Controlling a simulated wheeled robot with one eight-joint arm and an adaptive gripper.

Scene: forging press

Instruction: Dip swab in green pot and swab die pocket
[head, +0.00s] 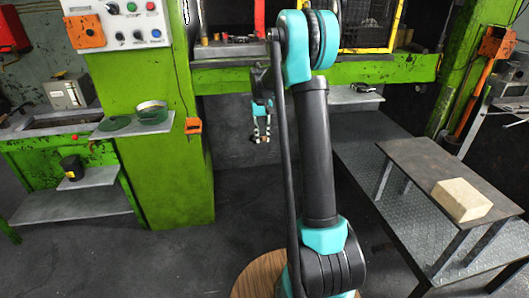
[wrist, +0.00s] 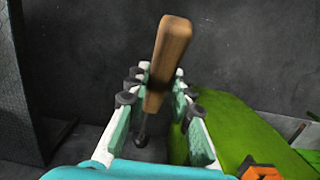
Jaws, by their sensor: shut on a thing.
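My gripper (head: 262,131) hangs in front of the green press, below its bed; it shows large in the wrist view (wrist: 158,105). It is shut on the swab, whose wooden handle (wrist: 168,58) stands up between the fingers. A thin dark shaft runs below the handle to a small dark end. In the head view the swab is too small to make out. The green pot (head: 151,112) stands on a small grey shelf to the left of the gripper, clearly apart from it. A flat green disc, perhaps its lid, lies beside it. The die pocket cannot be made out behind my arm.
The control panel (head: 117,22) is above the pot's shelf (head: 145,128). An orange box (head: 193,126) sticks out from the press column between shelf and gripper. A dark table (head: 412,160) with a pale block (head: 462,199) stands at right. The floor below the gripper is clear.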

